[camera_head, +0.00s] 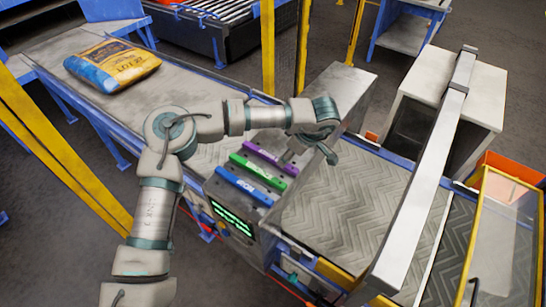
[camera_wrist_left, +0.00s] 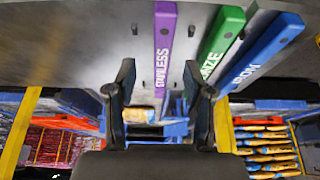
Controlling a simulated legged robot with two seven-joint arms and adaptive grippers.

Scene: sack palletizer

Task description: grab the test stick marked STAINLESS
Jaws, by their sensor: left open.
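The purple test stick (camera_head: 270,157) is the farthest of three coloured sticks lying side by side. In the left wrist view the purple stick (camera_wrist_left: 163,50) reads STAINLESS. My left gripper (camera_head: 308,152) is open and empty, just right of the sticks' right ends. In the left wrist view its two fingers (camera_wrist_left: 158,80) stand apart, with the purple stick's near end between them in the picture. I cannot tell how far the fingertips are from it. My right gripper is not in view.
The green stick (camera_head: 258,170) and the blue stick (camera_head: 243,187) lie close beside the purple one, above a panel with a green display (camera_head: 232,219). A belt (camera_head: 335,210) runs on the right. A yellow and blue sack (camera_head: 112,65) lies on the conveyor at upper left.

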